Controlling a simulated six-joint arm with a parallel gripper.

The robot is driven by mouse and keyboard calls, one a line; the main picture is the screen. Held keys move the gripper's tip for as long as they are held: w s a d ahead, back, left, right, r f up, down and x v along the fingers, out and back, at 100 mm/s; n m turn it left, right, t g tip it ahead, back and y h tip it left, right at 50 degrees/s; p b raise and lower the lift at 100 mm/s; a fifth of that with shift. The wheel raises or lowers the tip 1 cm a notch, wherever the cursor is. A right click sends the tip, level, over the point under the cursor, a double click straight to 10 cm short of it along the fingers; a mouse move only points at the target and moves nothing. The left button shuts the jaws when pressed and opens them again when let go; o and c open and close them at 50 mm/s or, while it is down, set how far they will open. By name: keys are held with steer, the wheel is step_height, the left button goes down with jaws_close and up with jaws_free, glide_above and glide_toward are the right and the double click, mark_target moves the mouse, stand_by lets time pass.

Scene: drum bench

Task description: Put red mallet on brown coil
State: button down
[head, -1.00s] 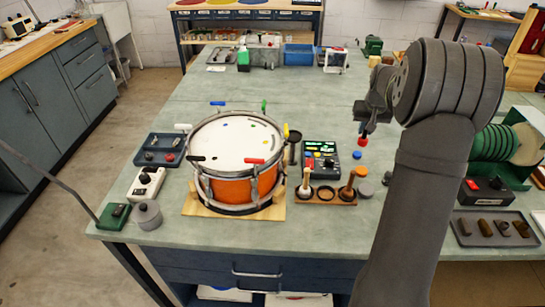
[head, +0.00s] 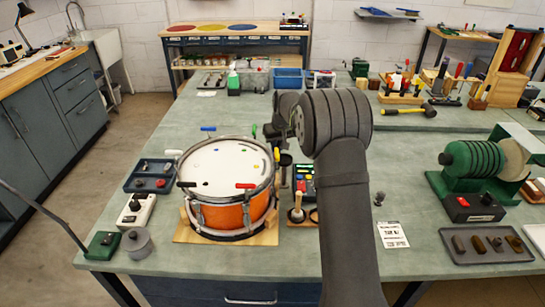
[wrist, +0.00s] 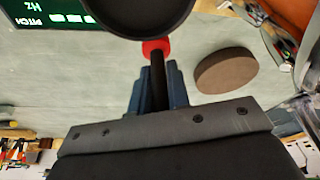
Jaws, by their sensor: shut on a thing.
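In the wrist view my gripper (wrist: 158,95) is shut on the dark shaft of the red mallet (wrist: 157,47). Its red end points away from the jaws, at the edge of a black round dish (wrist: 138,12). I cannot tell whether they touch. A thick brown disc, which I take for the brown coil (wrist: 226,72), lies on the bench to the right of the mallet, apart from it. In the head view my gripper (head: 272,131) is near the drum's right rim. The mallet is not clear there, and I cannot make out the brown disc.
The orange drum (head: 228,213) stands on a wooden board left of my arm. A control box (head: 304,178) and a mallet stand (head: 296,222) are close by. A green coil machine (head: 470,168) and a parts tray (head: 485,257) stand at the right. Bench around the white card (head: 391,234) is mostly clear.

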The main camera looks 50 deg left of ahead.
steer(key=shift+s+x, duration=0.2)
steer(key=shift+x, duration=0.65)
steer(key=shift+s+x, duration=0.2)
steer(key=shift+x, duration=0.65)
steer(key=shift+s+x, duration=0.2)
steer(key=shift+x, duration=0.65)
steer(key=shift+a+f, duration=0.1)
steer(key=c, duration=1.4)
jaws_free()
steer(key=shift+f, duration=0.1)
steer(key=shift+o, duration=0.2)
steer(key=shift+o, duration=0.2)
steer(key=v, duration=1.2)
